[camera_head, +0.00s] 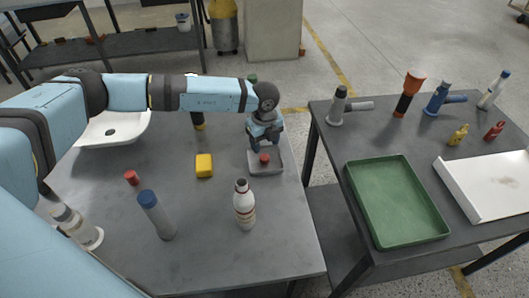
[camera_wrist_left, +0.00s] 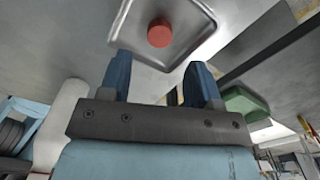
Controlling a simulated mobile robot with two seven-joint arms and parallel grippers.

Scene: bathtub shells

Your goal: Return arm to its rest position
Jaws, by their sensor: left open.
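My left gripper (camera_head: 264,147) is above the small grey metal tray (camera_head: 268,170) near the table's right edge. A red round piece (camera_head: 264,158) sits in that tray, just below the fingertips. In the left wrist view the two blue fingers of the gripper (camera_wrist_left: 160,72) stand apart with nothing between them. The red piece (camera_wrist_left: 160,33) lies beyond the fingertips, inside the tray (camera_wrist_left: 192,40), apart from the fingers. My left arm reaches across the table from the left. My right gripper does not show.
A white bottle (camera_head: 244,205), yellow block (camera_head: 204,166), red cap (camera_head: 131,178), blue-topped cylinder (camera_head: 157,215) and white basin (camera_head: 112,128) stand on this table. A dark cylinder (camera_head: 197,119) is close below the arm. The right table holds a green tray (camera_head: 397,200) and white tray (camera_head: 485,186).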

